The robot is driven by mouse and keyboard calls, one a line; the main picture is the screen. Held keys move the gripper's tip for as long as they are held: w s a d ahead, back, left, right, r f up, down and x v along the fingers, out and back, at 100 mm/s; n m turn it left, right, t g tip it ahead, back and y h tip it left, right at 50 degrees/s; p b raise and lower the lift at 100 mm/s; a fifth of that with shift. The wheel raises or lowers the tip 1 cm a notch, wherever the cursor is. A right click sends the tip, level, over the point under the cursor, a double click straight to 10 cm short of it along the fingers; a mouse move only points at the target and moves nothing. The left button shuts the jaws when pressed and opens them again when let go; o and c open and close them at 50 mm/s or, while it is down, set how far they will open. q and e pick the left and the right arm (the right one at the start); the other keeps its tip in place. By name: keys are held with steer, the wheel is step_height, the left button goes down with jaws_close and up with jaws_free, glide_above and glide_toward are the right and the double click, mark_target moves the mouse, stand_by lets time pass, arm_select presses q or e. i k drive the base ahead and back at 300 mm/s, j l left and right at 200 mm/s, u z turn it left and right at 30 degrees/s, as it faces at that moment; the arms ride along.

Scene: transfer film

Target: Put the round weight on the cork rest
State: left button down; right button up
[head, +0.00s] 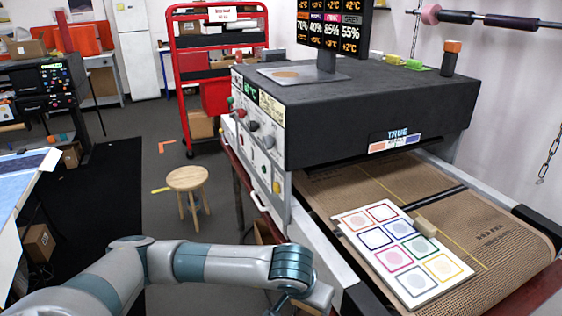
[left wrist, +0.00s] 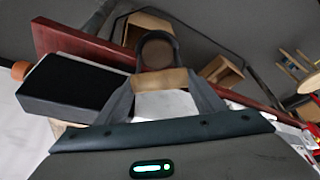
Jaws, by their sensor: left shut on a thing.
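The cork rest (head: 285,73) looks to be the flat tan round on a pale plate on top of the dark dryer, left of the monitor stand. My left gripper (left wrist: 162,82) shows in the left wrist view, its fingers shut. A dark, round-rimmed thing with a brownish middle, which I take as the round weight (left wrist: 157,50), shows at the fingertips; its lower part is hidden. In the head view my left arm comes in along the bottom, and its gripper is hidden beyond the wrist, low and well away from the cork rest. My right gripper is not in view.
The dryer (head: 385,110) fills the right, with a monitor (head: 322,28) on top. A wooden stool (head: 188,180) and red rack (head: 220,60) stand on the floor.

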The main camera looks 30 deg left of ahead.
mark_target(286, 75)
steer(key=j+z, duration=0.1)
steer(key=j, duration=1.05)
steer(key=j+z, duration=0.15)
steer(key=j, duration=0.4)
steer(key=k+j+z, duration=0.1)
steer(key=j, duration=0.45)
steer(key=k+j+z, duration=0.1)
steer(key=j, duration=0.45)
steer(key=k+j, duration=0.1)
steer(key=j, duration=0.45)
steer(key=z, duration=0.05)
